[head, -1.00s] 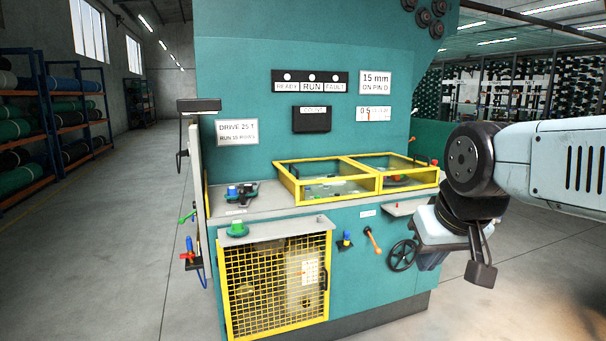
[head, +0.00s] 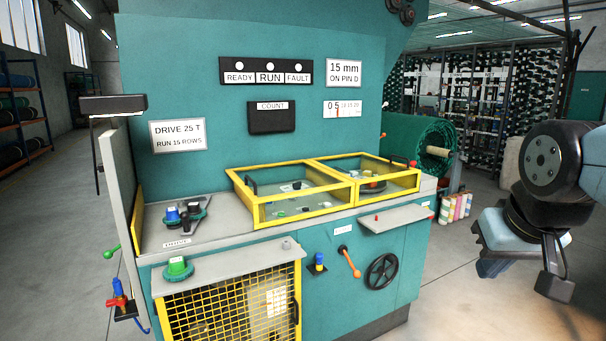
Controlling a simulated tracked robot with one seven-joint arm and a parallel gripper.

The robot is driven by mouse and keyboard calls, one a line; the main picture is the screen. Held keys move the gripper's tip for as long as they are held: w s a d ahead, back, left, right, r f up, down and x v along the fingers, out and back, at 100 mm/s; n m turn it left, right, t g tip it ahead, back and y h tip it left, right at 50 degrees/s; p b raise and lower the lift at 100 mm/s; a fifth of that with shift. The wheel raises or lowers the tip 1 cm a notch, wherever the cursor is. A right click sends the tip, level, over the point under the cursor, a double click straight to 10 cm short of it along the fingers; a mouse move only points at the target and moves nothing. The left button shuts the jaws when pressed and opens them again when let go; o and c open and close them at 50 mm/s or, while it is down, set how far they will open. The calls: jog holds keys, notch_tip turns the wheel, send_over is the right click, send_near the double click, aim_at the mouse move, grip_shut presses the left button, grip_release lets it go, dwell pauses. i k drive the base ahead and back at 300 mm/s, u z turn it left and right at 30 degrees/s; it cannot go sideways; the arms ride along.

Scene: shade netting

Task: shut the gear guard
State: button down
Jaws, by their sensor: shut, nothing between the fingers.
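A grey upright panel (head: 117,195) with a yellow-edged strip (head: 138,215) beside it stands nearly edge-on at the left end of the machine. It is swung up from the bench and looks like the open gear guard, though I cannot be sure. My gripper (head: 493,265) is at the right, shut and empty, pointing down in front of the machine's right side, far from the panel.
Two yellow-framed clear covers (head: 330,209) lie closed on the bench. Below are a yellow mesh guard (head: 230,306), an orange lever (head: 349,262) and a black handwheel (head: 381,271). A green-knobbed lever (head: 111,252) sticks out left. The floor in front is clear.

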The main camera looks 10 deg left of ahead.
aim_at(252, 196)
jog(key=u, duration=0.05)
jog(key=i, duration=0.95)
jog(key=u, duration=0.5)
